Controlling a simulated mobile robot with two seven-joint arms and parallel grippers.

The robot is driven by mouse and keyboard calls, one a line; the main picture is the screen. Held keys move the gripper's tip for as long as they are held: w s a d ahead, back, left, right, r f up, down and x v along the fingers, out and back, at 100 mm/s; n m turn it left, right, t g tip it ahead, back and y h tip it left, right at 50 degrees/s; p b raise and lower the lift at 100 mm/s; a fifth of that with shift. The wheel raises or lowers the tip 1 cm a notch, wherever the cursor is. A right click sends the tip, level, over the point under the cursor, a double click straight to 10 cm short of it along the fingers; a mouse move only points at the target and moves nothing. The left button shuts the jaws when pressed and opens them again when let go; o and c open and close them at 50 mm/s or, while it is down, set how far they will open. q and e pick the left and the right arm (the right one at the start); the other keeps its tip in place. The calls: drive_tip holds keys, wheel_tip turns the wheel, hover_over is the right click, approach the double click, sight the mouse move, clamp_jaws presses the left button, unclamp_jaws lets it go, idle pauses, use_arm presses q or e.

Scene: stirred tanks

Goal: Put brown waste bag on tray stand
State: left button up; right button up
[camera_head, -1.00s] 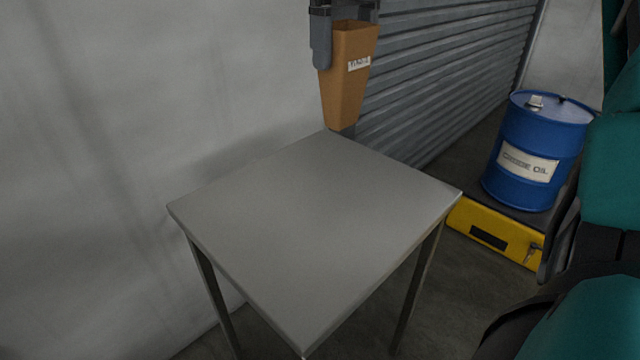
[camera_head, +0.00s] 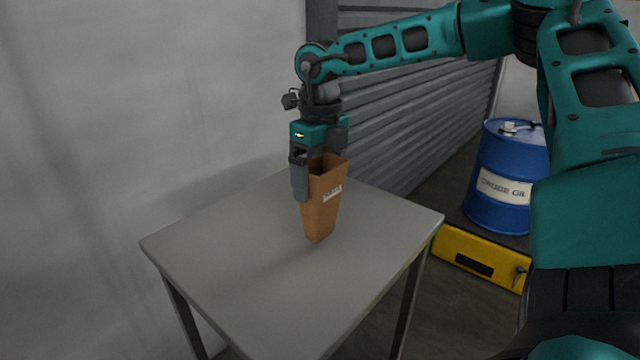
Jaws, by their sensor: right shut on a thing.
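The brown waste bag (camera_head: 320,210) is an upright, tapered brown container with a white label. My right gripper (camera_head: 312,180) points down and is shut on its upper rim, with one grey finger outside its left side. The bag is over the middle of the grey tray stand (camera_head: 240,270), its narrow bottom at or just above the top; I cannot tell whether it touches. The stand's flat top is otherwise bare. My left gripper is not in view.
A blue crude oil drum (camera_head: 502,170) stands on a yellow base (camera_head: 475,258) at the right. A pale wall (camera_head: 150,110) is behind the stand on the left, and a grey ribbed shutter (camera_head: 400,120) behind it on the right.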

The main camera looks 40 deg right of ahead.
drive_tip(key=shift+f, duration=0.7)
drive_tip(key=shift+f, duration=0.1)
drive_tip(key=o, duration=0.8)
drive_tip(key=shift+c, duration=0.2)
drive_tip(key=shift+r, duration=0.45)
wheel_tip(320, 180, up, 12)
drive_tip(key=p, duration=0.2)
drive_tip(key=shift+f, duration=0.25)
